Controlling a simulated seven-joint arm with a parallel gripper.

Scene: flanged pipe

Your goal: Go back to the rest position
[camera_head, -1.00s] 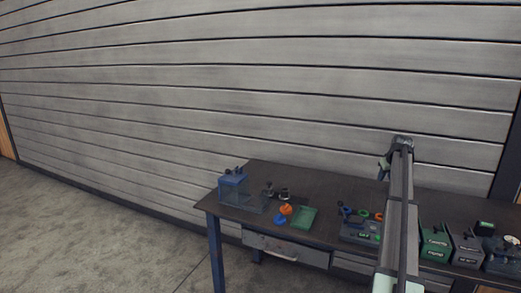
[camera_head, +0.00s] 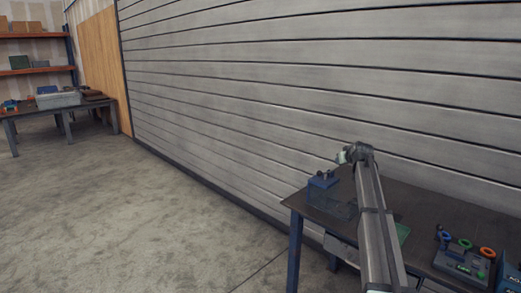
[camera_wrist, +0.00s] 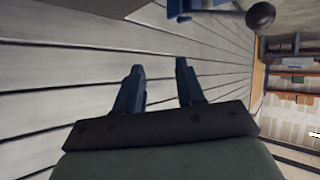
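My gripper (camera_head: 343,157) is at the far end of my arm, raised above the left part of the workbench (camera_head: 424,208) in the head view. In the wrist view my gripper (camera_wrist: 159,70) has its two blue fingers apart with nothing between them. It points toward the slatted grey wall (camera_wrist: 50,60). The pipe cannot be made out in these frames.
A green tray (camera_head: 403,232) is partly hidden by my arm. A fixture with coloured rings (camera_head: 463,262) is at right. The floor at left is clear; another table (camera_head: 60,102) stands far back.

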